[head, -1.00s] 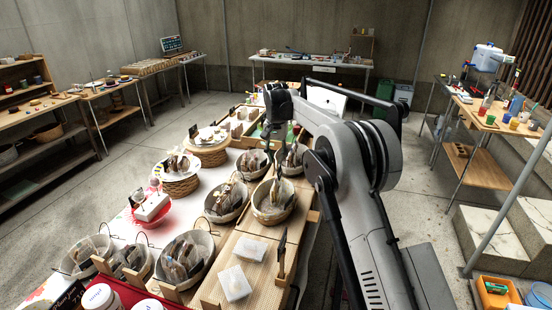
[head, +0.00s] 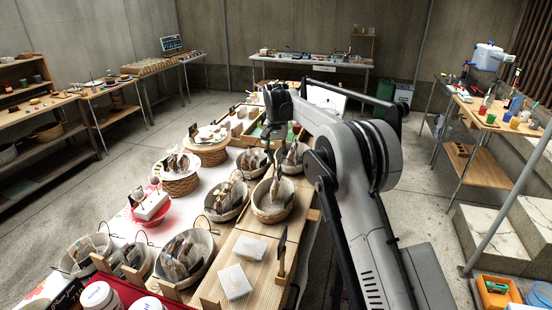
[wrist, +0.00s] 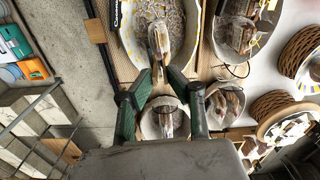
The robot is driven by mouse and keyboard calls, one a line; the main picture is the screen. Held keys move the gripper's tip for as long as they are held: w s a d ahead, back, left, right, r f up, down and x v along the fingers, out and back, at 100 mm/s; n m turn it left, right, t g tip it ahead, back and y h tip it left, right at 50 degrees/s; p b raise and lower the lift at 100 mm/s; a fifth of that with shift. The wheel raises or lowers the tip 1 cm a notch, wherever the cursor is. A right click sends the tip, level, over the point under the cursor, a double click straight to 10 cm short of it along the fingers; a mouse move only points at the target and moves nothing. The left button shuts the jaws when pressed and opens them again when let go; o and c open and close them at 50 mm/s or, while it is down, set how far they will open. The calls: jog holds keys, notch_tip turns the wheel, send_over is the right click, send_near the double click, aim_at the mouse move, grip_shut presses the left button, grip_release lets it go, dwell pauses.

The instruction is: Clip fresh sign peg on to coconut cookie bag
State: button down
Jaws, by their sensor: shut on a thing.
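My gripper (head: 274,154) points down over the round lined basket (head: 272,214) at the right side of the sale table. In the wrist view its green fingers (wrist: 162,76) come together beside a clear bag of brown cookies (wrist: 159,38) that stands in this basket. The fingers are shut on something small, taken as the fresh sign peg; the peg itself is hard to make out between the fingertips. I cannot tell whether it touches the bag. No label is readable to confirm that this is the coconut cookie bag.
More bagged goods stand in nearby baskets (head: 226,212), (head: 185,278). Two pale blocks (head: 235,282) lie on the wooden board (head: 263,268) near a small dark sign on a post (head: 281,243). Another small basket (wrist: 164,104) sits close beneath the fingers in the wrist view.

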jog(key=shift+f, duration=0.1)
dwell(0.3)
jog(key=shift+f+b, duration=0.3)
jog(key=shift+f, duration=0.05)
jog(key=shift+f+b, duration=0.4)
jog(key=shift+f, duration=0.35)
dwell(0.6)
jog(key=c, duration=2.1)
grip_release()
jog(key=shift+o, duration=1.2)
jog(key=o, duration=0.6)
jog(key=shift+r, duration=0.2)
